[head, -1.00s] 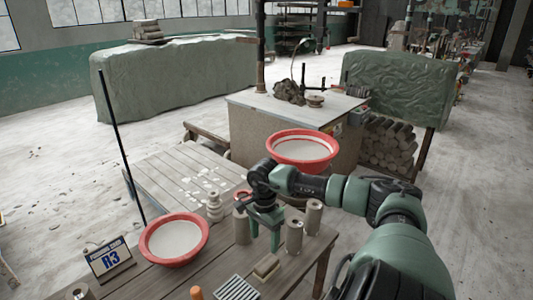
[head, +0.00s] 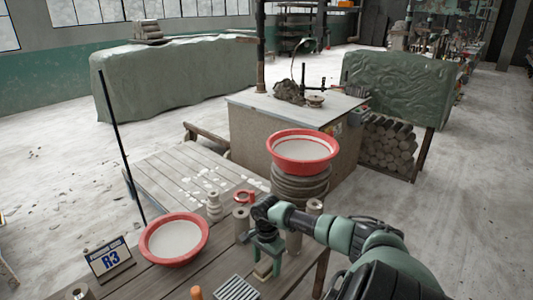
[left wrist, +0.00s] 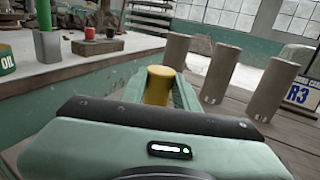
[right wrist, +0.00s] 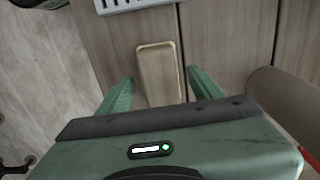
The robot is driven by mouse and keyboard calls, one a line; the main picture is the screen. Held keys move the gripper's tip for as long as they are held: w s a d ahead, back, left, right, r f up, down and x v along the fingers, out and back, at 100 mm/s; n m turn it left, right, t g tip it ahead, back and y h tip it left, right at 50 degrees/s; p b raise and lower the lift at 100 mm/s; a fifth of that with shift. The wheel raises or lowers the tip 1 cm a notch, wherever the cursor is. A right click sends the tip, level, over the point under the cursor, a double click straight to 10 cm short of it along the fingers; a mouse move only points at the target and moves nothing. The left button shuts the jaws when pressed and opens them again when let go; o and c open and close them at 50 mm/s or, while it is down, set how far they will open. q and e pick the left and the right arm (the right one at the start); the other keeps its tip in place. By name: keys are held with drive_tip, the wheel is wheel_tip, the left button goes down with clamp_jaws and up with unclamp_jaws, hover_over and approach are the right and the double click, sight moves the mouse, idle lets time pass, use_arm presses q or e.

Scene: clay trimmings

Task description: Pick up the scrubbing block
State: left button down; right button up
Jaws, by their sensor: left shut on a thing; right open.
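The scrubbing block, a tan rounded bar, lies on the wooden table. In the right wrist view the block (right wrist: 157,72) sits ahead, between the lines of my right gripper's two fingers (right wrist: 160,88). The fingers are open and there is a gap on each side of it. In the head view my right gripper (head: 267,258) points down over the block (head: 263,270), partly covering it. Whether the fingertips are down at its height I cannot tell. In the left wrist view my left gripper (left wrist: 160,98) is shut on a yellow cylinder (left wrist: 160,84); it is out of the head view.
A ribbed grey rack (head: 237,288) lies close to the block. Grey cylinders (head: 241,222) and a red ring (head: 244,196) stand or lie behind my right gripper. A red basin (head: 173,239) and an R3 sign (head: 109,259) are further left on the table.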

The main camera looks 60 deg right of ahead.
sight(267, 262)
drive_tip(key=shift+f, duration=0.1)
drive_tip(key=shift+c, duration=0.3)
clamp_jaws()
drive_tip(key=shift+r, duration=5.05)
